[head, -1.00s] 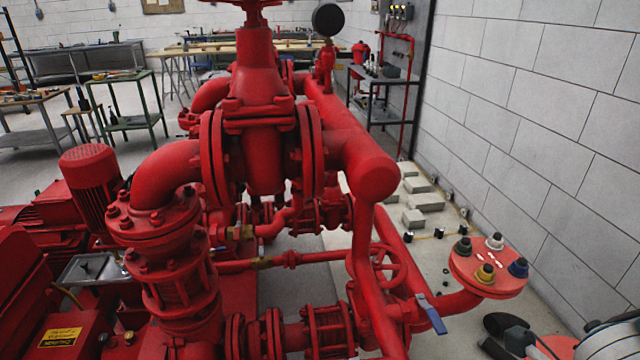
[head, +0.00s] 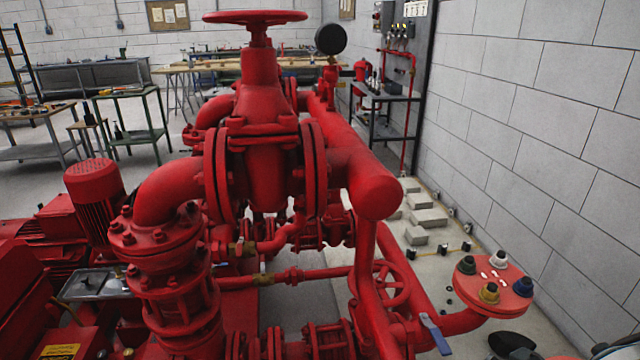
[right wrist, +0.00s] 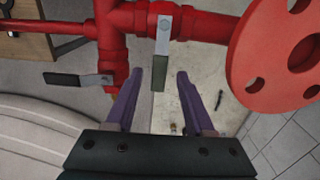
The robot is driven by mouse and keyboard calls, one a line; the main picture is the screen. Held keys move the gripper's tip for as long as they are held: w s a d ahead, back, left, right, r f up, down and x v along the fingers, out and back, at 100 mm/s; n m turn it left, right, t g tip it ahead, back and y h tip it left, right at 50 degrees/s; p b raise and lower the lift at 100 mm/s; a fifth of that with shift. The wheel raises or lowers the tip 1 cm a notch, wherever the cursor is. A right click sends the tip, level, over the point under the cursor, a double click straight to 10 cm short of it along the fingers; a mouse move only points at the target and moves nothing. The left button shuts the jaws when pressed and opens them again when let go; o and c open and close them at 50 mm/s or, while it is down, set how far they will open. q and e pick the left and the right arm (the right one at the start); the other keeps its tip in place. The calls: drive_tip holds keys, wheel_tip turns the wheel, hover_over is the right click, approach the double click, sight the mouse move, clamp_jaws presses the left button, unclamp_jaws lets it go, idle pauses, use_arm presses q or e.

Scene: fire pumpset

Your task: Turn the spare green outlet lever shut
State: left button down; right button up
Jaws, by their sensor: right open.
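The other lever (right wrist: 80,80) points left from the lower pipe end. I cannot tell which is the spare one. My right gripper (right wrist: 160,76) is open, its purple fingers on either side of the hanging grip; contact is not clear. In the head view a blue lever (head: 435,333) shows low on the pipework. My left gripper is not in view.
A red handwheel-like disc (right wrist: 285,60) with holes is close on the right of the wrist view. In the head view, a round red plate (head: 465,292) carries coloured caps beside the white block wall (head: 560,130). A red handwheel (head: 385,290) stands near the blue lever.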

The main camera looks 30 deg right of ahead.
wheel_tip(320, 180, up, 10)
drive_tip(key=p, duration=0.2)
idle(0.7)
